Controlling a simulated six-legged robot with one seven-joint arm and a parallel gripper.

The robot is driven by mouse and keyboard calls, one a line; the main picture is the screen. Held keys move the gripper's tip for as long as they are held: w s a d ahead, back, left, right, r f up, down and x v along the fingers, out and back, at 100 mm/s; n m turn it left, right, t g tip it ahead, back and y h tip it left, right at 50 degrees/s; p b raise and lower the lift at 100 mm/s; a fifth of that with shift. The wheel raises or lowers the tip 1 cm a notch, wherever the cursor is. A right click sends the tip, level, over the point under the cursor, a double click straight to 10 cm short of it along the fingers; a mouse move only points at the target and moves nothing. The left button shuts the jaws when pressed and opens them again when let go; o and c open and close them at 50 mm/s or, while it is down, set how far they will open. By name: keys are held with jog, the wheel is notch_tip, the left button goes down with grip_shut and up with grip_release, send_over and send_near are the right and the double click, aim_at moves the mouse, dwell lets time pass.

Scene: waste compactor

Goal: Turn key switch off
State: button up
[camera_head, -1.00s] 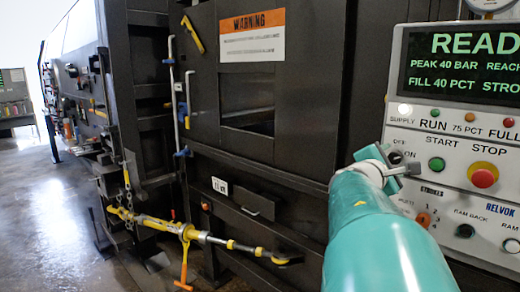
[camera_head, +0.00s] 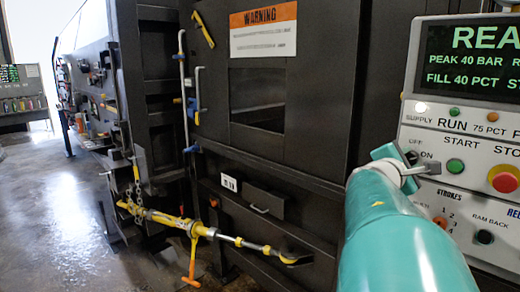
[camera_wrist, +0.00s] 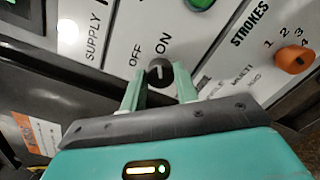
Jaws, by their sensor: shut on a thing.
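The key switch (camera_wrist: 160,71) is a small round black knob on the pale control panel (camera_wrist: 215,45), beside the printed words OFF and ON. My gripper (camera_wrist: 159,82) has its two pale green fingers on either side of the knob, shut on it. In the head view my gripper (camera_head: 410,160) reaches the panel at the OFF/ON labels, left of the green START button (camera_head: 455,166). The fingers and wrist hide the switch there. I cannot tell exactly which way the knob points.
A red stop button (camera_head: 503,180) on a yellow base sits right of START. An orange STROKES selector (camera_wrist: 294,59) and a black RAM BACK button (camera_head: 485,237) are close by. The compactor door (camera_head: 255,160) with a warning sign stands to the left. Floor at far left is clear.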

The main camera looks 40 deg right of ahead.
jog(key=shift+n, duration=0.3)
jog(key=n, duration=0.5)
jog(key=shift+w, duration=0.1)
jog(key=n, duration=0.6)
jog(key=shift+f, duration=0.1)
jog(key=shift+n, duration=0.4)
jog(key=o, duration=1)
jog(key=shift+d, duration=0.15)
jog(key=shift+a, duration=0.25)
